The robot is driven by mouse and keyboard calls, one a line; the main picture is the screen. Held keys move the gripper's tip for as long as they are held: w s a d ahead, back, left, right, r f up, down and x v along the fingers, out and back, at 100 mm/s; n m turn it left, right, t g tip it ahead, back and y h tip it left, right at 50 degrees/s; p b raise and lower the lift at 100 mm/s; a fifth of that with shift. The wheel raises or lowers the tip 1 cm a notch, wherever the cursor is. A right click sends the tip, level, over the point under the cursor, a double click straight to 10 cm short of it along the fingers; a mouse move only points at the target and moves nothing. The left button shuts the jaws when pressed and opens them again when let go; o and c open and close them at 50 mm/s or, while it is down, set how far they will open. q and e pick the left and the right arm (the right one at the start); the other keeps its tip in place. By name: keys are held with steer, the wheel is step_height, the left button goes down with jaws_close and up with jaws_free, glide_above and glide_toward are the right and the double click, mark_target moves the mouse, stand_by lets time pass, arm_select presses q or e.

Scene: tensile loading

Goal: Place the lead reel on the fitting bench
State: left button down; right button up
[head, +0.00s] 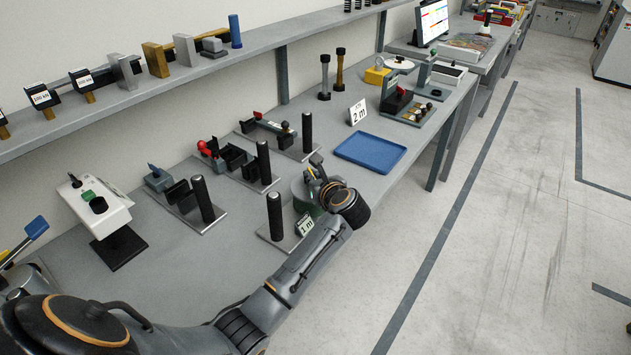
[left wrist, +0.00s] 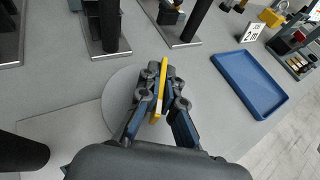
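My left gripper (head: 318,182) is low over the grey bench (head: 240,270), just behind a "1 m" card (head: 305,225). In the left wrist view the fingers of my left gripper (left wrist: 163,78) are closed in on both sides of a thin yellow piece (left wrist: 164,60), which looks held between them. A pale round disc (left wrist: 118,100) lies beneath the fingers. In the head view a grey-green rounded thing (head: 300,190) shows beside the gripper, partly hidden by it. I cannot tell for sure which of these is the lead reel.
Several black posts on metal plates, one nearby (head: 274,215), stand left of and behind the gripper. A blue tray (head: 370,152) lies empty to the right, by a "2 m" card (head: 358,112). A white instrument (head: 95,205) stands at left. A shelf (head: 200,68) runs above.

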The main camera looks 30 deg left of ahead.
arm_select(q)
steer(key=shift+w+d+r, duration=0.1)
steer(key=shift+w+d, duration=0.1)
steer(key=shift+d, duration=0.15)
steer(key=c, duration=1.5)
jaws_free()
steer(key=shift+s+a, duration=0.2)
steer(key=shift+a, duration=0.05)
steer(key=shift+c, duration=0.2)
steer(key=b+v, duration=0.2)
steer(key=v, duration=1)
arm_select(e)
step_height(320, 180, down, 2)
arm_select(q)
steer(key=shift+d, duration=0.1)
arm_select(e)
steer(key=shift+a, duration=0.1)
